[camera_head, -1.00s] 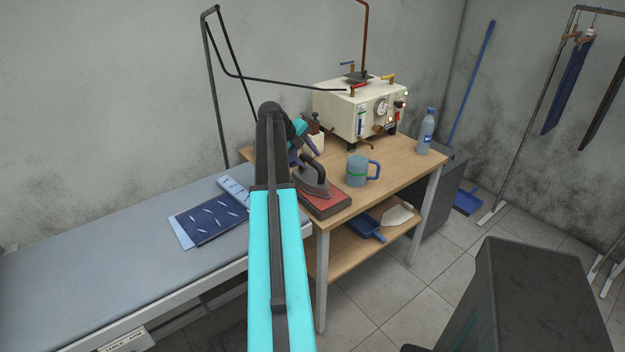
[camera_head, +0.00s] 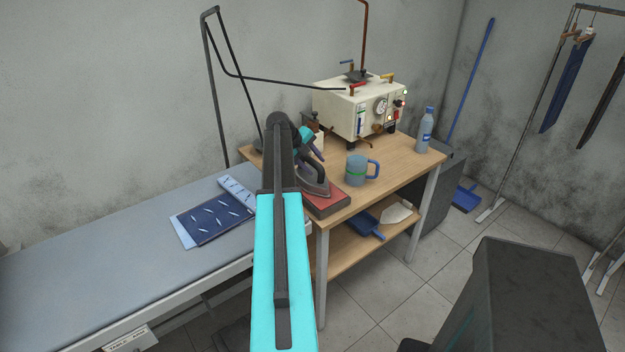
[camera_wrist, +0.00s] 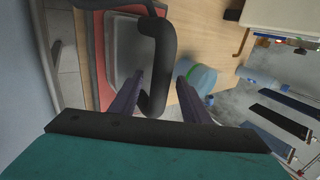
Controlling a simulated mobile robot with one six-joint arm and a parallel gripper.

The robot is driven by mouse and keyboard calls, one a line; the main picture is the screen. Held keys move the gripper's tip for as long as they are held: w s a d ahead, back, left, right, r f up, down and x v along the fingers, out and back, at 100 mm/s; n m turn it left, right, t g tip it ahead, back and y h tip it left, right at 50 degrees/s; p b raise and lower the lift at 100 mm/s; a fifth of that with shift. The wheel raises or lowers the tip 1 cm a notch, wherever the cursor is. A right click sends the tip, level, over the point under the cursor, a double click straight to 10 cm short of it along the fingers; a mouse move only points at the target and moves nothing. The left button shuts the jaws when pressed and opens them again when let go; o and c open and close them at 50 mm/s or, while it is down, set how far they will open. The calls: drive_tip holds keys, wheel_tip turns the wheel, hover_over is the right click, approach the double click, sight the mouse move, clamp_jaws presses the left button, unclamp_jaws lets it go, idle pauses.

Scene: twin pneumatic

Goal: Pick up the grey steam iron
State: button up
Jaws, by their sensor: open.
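The grey steam iron (camera_head: 315,186) sits on a red pad (camera_head: 328,204) at the near left corner of the wooden table. In the wrist view its grey body (camera_wrist: 126,42) lies flat and its dark handle (camera_wrist: 160,50) runs between my two fingers. My gripper (camera_head: 313,152) is open just above the iron, partly hidden behind my arm in the head view. In the wrist view my gripper (camera_wrist: 161,72) has a finger on each side of the handle, with a gap showing on the right. I cannot tell how deep the handle sits between them.
A blue-grey mug (camera_head: 357,170) stands close to the right of the iron. A cream steam machine (camera_head: 345,108) and a water bottle (camera_head: 426,131) stand farther back. The padded ironing table (camera_head: 110,245) with folded blue cloth (camera_head: 212,218) is at the left.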

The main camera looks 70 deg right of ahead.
clamp_jaws()
drive_tip(key=shift+r, duration=0.1)
idle(1.2)
drive_tip(key=shift+d+r, duration=0.1)
drive_tip(key=shift+d, duration=0.05)
